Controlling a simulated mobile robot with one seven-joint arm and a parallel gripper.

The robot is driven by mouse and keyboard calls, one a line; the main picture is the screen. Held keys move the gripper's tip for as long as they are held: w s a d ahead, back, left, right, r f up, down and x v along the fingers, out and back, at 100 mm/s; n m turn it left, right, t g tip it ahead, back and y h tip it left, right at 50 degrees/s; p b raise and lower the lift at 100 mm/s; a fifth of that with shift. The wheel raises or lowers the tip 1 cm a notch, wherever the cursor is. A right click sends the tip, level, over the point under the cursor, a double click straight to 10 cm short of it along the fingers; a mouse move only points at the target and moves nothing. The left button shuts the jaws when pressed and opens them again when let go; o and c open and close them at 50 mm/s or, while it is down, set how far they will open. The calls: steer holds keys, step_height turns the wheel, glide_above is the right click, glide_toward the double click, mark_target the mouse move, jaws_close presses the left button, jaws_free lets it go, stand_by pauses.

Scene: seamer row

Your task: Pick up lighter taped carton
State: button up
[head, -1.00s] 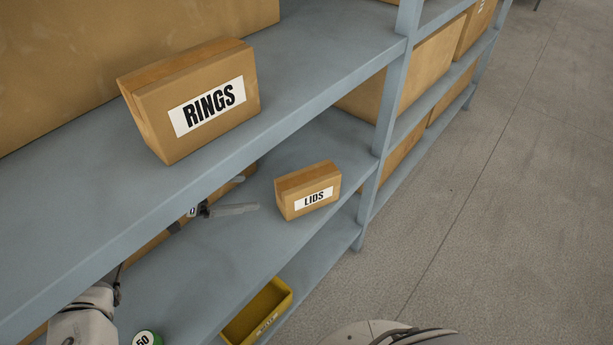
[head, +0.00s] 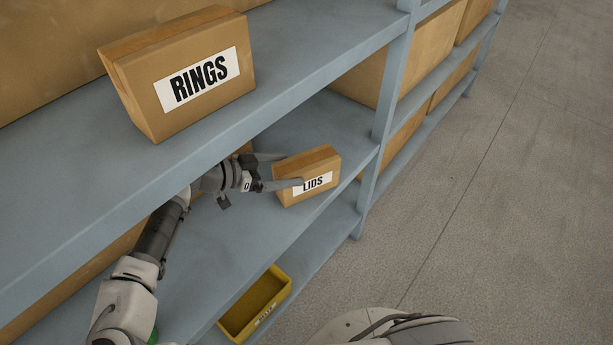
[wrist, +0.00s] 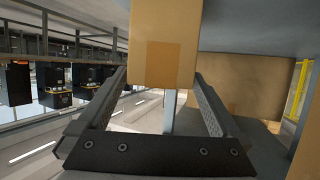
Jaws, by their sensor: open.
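A small brown carton labelled LIDS (head: 320,163) sits upright on the middle shelf near its right end. My gripper (head: 291,169) is open at the carton's left end. One finger reaches across the front, over part of the label, and the other lies toward the back. In the wrist view the fingers stand on either side of the carton; contact is not clear. A larger brown carton labelled RINGS (head: 190,85) stands on the shelf above.
The upper shelf (head: 290,75) overhangs my arm. A grey post (head: 394,85) stands just right of the LIDS carton. A yellow bin (head: 283,294) sits below in front. Large cartons (head: 435,65) fill the bay beyond. The floor at right is clear.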

mark_target(301, 168)
steer(key=b+x, duration=0.1)
steer(key=x, duration=0.3)
steer(key=shift+f, duration=0.15)
steer(key=shift+w+d+f+b, duration=0.1)
steer(key=shift+w+d+b, duration=0.15)
steer(key=shift+d, duration=0.2)
jaws_close()
